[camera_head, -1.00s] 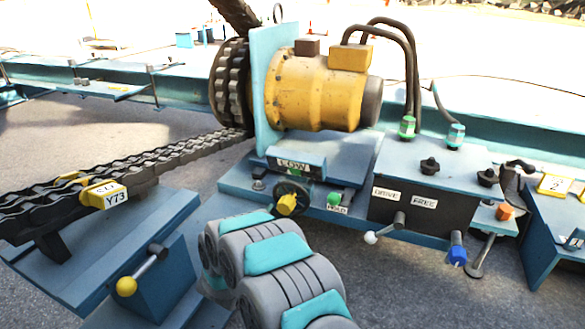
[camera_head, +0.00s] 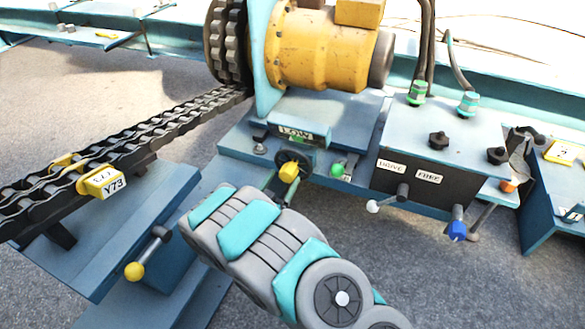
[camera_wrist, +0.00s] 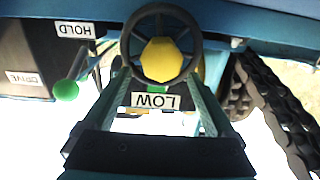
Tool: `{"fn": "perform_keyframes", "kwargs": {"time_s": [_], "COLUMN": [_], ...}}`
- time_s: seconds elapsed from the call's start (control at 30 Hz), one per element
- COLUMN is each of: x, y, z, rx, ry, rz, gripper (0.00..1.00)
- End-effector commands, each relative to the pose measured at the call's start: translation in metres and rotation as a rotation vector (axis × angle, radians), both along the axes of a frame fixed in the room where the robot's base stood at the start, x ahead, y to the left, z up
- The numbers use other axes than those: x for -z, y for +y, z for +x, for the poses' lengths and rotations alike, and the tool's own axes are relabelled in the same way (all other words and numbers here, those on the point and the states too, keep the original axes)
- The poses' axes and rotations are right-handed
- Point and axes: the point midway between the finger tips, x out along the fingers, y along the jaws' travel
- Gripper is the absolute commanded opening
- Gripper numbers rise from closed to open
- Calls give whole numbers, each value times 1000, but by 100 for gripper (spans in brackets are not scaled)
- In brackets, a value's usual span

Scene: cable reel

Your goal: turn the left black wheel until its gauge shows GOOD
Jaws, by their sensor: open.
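The black wheel (camera_head: 281,160) with a yellow hub sits on the front of the teal machine, just below a gauge (camera_head: 297,134) that reads LOW. In the wrist view the wheel (camera_wrist: 129,38) is straight ahead, and the gauge (camera_wrist: 155,100) shows LOW upside down. My gripper (camera_wrist: 158,76) is open, one finger on each side of the wheel's lower part in that view. Whether the fingers touch the rim I cannot tell. In the head view my arm hides most of the gripper (camera_head: 275,183).
A green-knobbed lever (camera_head: 337,169) by a HOLD label (camera_wrist: 75,30) is close beside the wheel. A white-knobbed lever (camera_head: 373,206) and a blue handle (camera_head: 457,231) stand further right. A chain (camera_head: 150,135) and yellow-knobbed lever (camera_head: 134,270) lie left.

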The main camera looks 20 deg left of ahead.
Motion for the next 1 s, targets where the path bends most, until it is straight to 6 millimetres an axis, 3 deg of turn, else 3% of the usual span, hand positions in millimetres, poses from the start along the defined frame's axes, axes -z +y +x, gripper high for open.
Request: {"fn": "perform_keyframes", "kwargs": {"time_s": [0.3,0.7,1.0], "x": [0,0,0], "y": [-4,-4,-4], "z": [40,47,47], "rx": [3,1,1], "ry": [-2,0,-1], "rz": [5,3,3], "gripper": [91,91,58]}}
